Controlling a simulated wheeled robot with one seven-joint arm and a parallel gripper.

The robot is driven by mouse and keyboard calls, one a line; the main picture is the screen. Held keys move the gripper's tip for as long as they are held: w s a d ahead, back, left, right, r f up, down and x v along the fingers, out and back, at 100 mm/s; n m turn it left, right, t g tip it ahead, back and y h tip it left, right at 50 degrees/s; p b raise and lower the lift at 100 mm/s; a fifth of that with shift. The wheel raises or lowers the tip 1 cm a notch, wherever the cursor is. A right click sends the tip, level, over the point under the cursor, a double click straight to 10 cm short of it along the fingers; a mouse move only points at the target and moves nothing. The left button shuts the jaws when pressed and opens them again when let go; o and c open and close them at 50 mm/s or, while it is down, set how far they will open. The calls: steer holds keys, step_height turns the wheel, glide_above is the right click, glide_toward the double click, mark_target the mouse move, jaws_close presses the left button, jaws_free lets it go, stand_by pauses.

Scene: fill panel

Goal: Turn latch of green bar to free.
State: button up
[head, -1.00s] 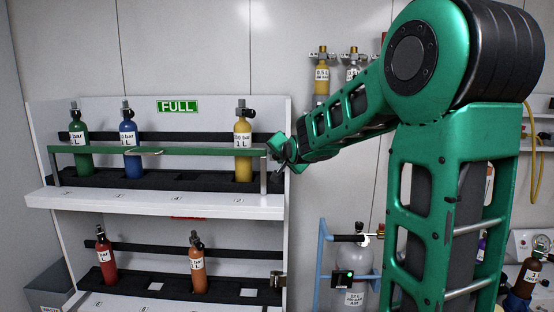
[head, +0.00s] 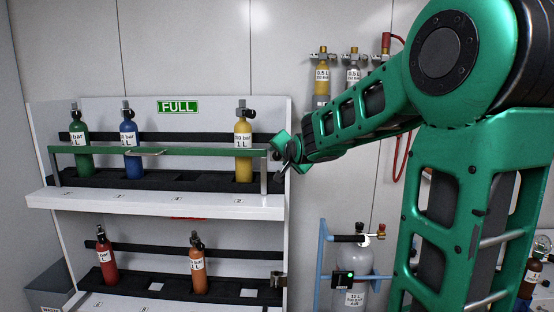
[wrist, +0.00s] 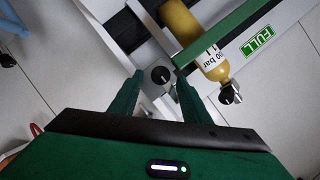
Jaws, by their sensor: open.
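The green bar (head: 200,152) runs level across the front of the upper shelf, before a green, a blue and a yellow cylinder (head: 243,145). The latch (wrist: 161,75), a dark round knob on a grey plate, lies at the bar's right end. My gripper (wrist: 158,95) is open, with one green finger on each side of the latch. I cannot tell whether the fingers touch it. In the head view my gripper (head: 285,158) is at the bar's right end, and the latch is mostly hidden there.
The lower shelf holds a red (head: 106,262) and an orange cylinder (head: 198,265). A grey cylinder in a blue frame (head: 321,265) stands to the right, below my arm. Small cylinders (head: 322,78) hang on the back wall. A green FULL sign (head: 178,106) is above the bar.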

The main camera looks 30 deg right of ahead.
steer(key=v, duration=0.8)
steer(key=shift+s, duration=0.1)
steer(key=s+f+n+g+y, duration=0.15)
steer(key=s+f+g, duration=0.35)
steer(key=s+f, duration=0.6)
steer(key=s+f+n+g+y, duration=0.1)
steer(key=s+f+n+g, duration=0.2)
steer(key=s+f+g, duration=0.7)
steer(key=s+a+f+n+y, duration=0.1)
steer(key=s+a, duration=0.1)
steer(key=s, duration=0.5)
steer(key=s+a+f+n+t+y, duration=0.1)
steer(key=s+a, duration=0.2)
steer(key=s, duration=0.5)
steer(key=shift+s, duration=0.2)
